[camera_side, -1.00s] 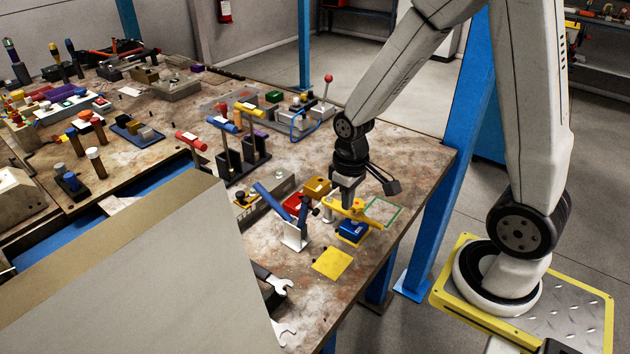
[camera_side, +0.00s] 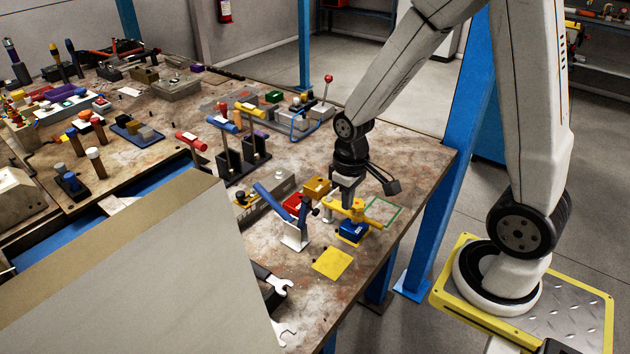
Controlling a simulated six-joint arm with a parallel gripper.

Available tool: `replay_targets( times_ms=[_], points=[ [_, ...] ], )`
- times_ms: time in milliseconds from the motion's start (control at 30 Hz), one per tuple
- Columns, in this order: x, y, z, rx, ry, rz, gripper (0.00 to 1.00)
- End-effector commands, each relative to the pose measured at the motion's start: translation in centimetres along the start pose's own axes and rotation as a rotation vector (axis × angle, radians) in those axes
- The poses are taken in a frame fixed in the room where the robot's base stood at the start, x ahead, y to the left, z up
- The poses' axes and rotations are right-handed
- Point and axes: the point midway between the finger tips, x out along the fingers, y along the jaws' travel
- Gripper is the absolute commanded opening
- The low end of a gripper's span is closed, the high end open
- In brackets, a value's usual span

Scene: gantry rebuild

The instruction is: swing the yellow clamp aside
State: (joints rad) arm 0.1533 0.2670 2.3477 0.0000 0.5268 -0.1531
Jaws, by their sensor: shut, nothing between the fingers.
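The yellow clamp (camera_side: 357,213) is a bar that lies over a blue block (camera_side: 353,230) near the right edge of the bench. My gripper (camera_side: 347,206) points down right at the clamp, and its tips are close to the bar. The fingers are shut with nothing between them. From this view I cannot tell whether they touch the clamp.
A blue-handled lever on a white bracket (camera_side: 294,236) stands just left of the clamp, with red and yellow blocks (camera_side: 317,187) behind. A yellow square (camera_side: 332,263) lies flat in front. A green outlined rectangle (camera_side: 385,211) marks bare bench to the right.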

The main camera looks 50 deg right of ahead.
Motion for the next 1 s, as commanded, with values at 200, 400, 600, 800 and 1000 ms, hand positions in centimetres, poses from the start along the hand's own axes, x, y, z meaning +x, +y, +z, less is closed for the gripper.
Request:
replay_targets(
  times_ms=[200,400,600,800,1000],
  points=[
    [0.0,0.0,0.0,0.0,0.0,0.0,0.0],
    [0.0,0.0,0.0,0.0,0.0,0.0,0.0],
    [0.1,0.0,0.0,0.0,-0.001,0.0,0.0],
    [0.7,0.0,0.0,0.0,-0.002,0.0,0.0],
    [1.4,0.0,0.0,0.0,-0.002,0.0,0.0]
  ],
)
